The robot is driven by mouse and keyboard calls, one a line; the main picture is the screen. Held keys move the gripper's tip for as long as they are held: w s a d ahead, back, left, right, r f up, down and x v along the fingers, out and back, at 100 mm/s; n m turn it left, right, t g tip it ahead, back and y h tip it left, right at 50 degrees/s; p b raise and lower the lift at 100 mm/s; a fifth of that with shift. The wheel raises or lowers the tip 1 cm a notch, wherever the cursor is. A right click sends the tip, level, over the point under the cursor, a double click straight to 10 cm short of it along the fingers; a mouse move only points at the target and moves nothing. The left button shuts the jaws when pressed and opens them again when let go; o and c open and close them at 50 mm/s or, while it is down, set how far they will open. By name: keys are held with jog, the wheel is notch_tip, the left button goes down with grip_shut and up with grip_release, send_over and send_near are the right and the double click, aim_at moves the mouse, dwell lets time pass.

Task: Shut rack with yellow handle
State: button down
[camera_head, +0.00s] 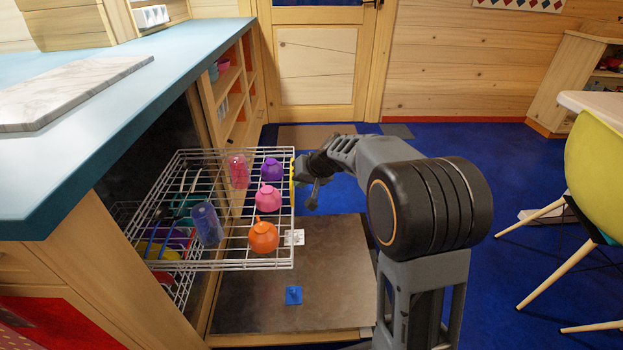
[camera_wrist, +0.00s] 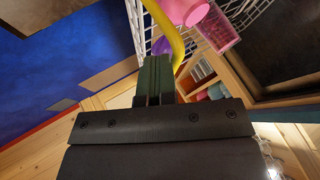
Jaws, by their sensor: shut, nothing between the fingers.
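The wire rack (camera_head: 222,262) with the yellow handle is slid out from under the blue counter, above a lowered door. It holds several cups and bowls. The yellow handle (camera_head: 293,182) runs along the rack's front edge, and my gripper partly covers it in the head view. In the wrist view the handle (camera_wrist: 172,35) curves past the fingertips. My gripper (camera_head: 304,176) is at the rack's front, close to the handle. Its dark fingers (camera_wrist: 154,70) are together and empty in the wrist view. I cannot tell whether they touch the handle.
The lowered door (camera_head: 330,260) lies flat below the rack, with a small blue item (camera_head: 293,295) on it. A lower rack (camera_head: 180,290) shows beneath. A yellow chair (camera_head: 597,165) stands at right.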

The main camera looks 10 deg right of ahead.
jog(key=w+a+p, duration=0.2)
jog(key=a+p, duration=0.5)
jog(key=a, duration=0.6)
jog(key=w+a+p, duration=0.3)
jog(key=a+p, duration=0.5)
jog(key=a, duration=0.5)
jog(key=w+a+p, duration=0.2)
jog(key=a+p, duration=0.6)
jog(key=a, duration=0.5)
jog(key=shift+w+a+r, duration=0.15)
jog(key=shift+w, duration=0.2)
jog(key=shift+r, duration=0.1)
